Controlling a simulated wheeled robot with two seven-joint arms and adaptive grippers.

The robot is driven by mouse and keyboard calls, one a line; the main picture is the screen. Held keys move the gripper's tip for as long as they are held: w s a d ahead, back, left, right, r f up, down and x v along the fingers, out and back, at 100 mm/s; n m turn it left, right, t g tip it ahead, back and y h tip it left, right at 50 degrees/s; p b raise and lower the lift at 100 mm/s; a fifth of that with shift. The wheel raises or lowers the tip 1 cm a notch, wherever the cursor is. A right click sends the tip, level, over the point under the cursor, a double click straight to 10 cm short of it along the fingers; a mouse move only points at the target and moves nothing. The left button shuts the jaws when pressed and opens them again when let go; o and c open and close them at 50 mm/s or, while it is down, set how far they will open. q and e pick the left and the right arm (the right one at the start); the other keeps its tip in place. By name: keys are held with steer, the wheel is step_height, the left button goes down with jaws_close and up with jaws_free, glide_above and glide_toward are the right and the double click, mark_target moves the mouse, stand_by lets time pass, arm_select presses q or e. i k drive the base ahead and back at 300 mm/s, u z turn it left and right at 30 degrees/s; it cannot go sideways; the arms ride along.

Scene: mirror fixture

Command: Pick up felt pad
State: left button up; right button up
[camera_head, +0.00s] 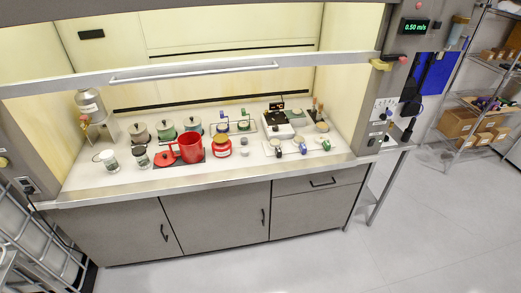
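A dark flat pad (181,161) lies on the white worktop of the fume hood, left of the middle. It may be the felt pad, but it is too small to tell its material. A red mug (190,148) and a flat red lid-like piece (165,159) stand on or over it and hide much of it. A small green flat piece (297,116) lies at the back right, beside a balance-like device (277,125). Neither of my grippers shows in the head view.
Several lidded pots (165,130) stand behind the red mug. A red container with a yellow band (221,146) is right of it, and jars (110,160) stand left. The raised sash (195,72) crosses above the worktop. The floor (440,220) at right is clear.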

mark_target(245, 151)
steer(key=z, duration=0.45)
steer(key=i, duration=0.9)
steer(key=z, duration=0.25)
